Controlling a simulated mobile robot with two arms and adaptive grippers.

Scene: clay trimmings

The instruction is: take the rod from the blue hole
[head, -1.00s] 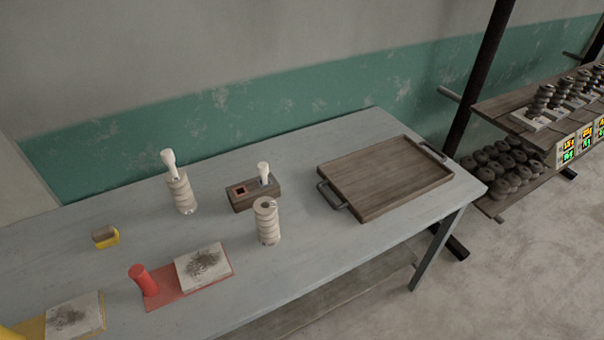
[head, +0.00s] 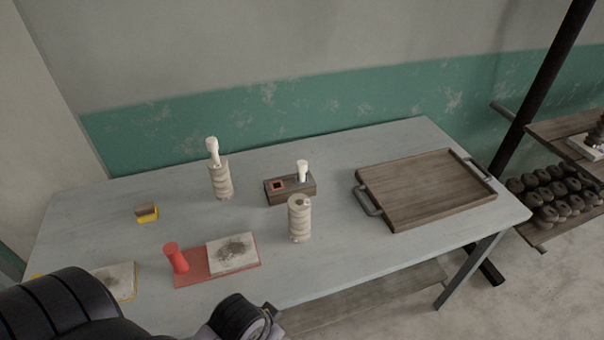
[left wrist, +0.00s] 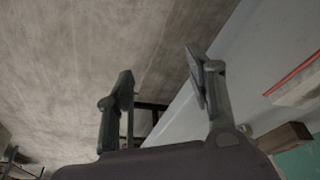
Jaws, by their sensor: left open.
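A dark wooden block (head: 290,191) stands near the middle of the table. A white-headed rod (head: 302,170) stands upright in its right hole; the colour round that hole is hidden by the rod. The block's left hole (head: 278,185) has a red rim and looks empty. My left gripper (left wrist: 162,85) is open and empty in the left wrist view, off the table's edge and apart from the rod. My right gripper is not in view.
A ringed pale cylinder (head: 300,218) stands close in front of the block. Another (head: 220,181), with a white-headed rod in its top, stands to the left. A wooden tray (head: 425,188) lies at right. A red board (head: 215,277) with a red post (head: 176,257) is nearer.

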